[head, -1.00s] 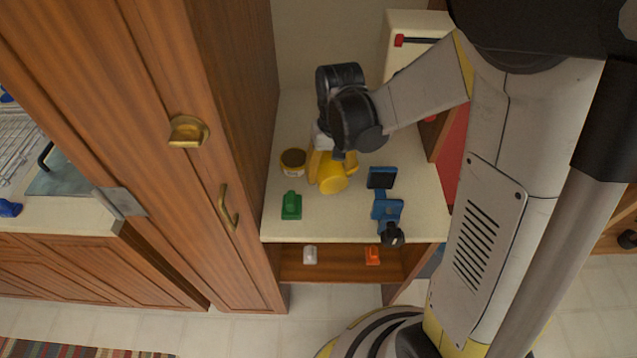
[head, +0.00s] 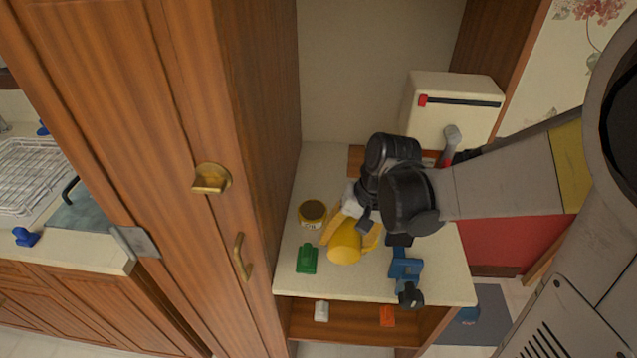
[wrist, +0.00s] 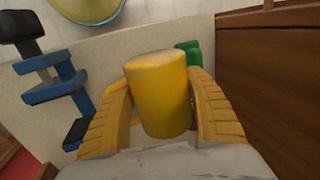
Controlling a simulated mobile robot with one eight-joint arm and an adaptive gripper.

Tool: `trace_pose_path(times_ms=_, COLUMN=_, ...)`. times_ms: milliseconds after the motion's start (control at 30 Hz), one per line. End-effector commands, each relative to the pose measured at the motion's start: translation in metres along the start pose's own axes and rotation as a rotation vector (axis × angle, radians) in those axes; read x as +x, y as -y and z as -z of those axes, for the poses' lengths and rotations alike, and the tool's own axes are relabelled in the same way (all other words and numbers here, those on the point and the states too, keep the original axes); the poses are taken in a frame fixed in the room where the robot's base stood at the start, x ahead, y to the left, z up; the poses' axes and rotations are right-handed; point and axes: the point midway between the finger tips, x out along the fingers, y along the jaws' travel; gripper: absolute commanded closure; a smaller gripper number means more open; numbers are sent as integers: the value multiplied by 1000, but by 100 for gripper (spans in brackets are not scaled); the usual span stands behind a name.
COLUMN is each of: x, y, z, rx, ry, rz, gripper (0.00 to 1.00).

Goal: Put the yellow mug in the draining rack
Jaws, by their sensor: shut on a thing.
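The yellow mug (head: 345,244) is at my gripper on the cream counter, and it fills the middle of the wrist view (wrist: 160,95). My gripper (wrist: 162,112) has its yellow fingers on either side of the mug's body and is shut on it. In the head view my gripper (head: 350,232) reaches down to the mug from the upper right. I cannot tell whether the mug touches the counter. The wire draining rack (head: 38,172) stands at the far left by the sink, partly cut off by the frame and beyond the tall wooden cabinet.
Close to the mug are a round tin (head: 312,213), a green object (head: 307,258) and a blue object (head: 405,264). The tall wooden cabinet (head: 130,110) stands between this counter and the rack. A white box-shaped appliance (head: 450,112) is at the back right.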

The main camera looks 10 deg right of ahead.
Motion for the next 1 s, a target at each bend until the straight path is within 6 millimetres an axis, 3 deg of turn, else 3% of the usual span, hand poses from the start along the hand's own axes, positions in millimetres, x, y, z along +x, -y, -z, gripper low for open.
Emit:
trace_pose_path(times_ms=100, x=16, y=-5, z=24, rx=0, ry=0, rz=0, gripper=78)
trace_pose_path(times_ms=267, x=23, y=-6, z=39, rx=-1, ry=0, rz=0, gripper=78)
trace_pose_path(times_ms=367, x=28, y=-8, z=41, rx=-1, ry=0, rz=0, gripper=78)
trace_pose_path(times_ms=600, x=62, y=-17, z=41, rx=-1, ry=0, rz=0, gripper=78)
trace_pose_path(times_ms=967, x=65, y=-18, z=40, rx=-1, ry=0, rz=-1, gripper=78)
trace_pose_path(times_ms=1000, x=65, y=-18, z=40, rx=-1, ry=0, rz=-1, gripper=35)
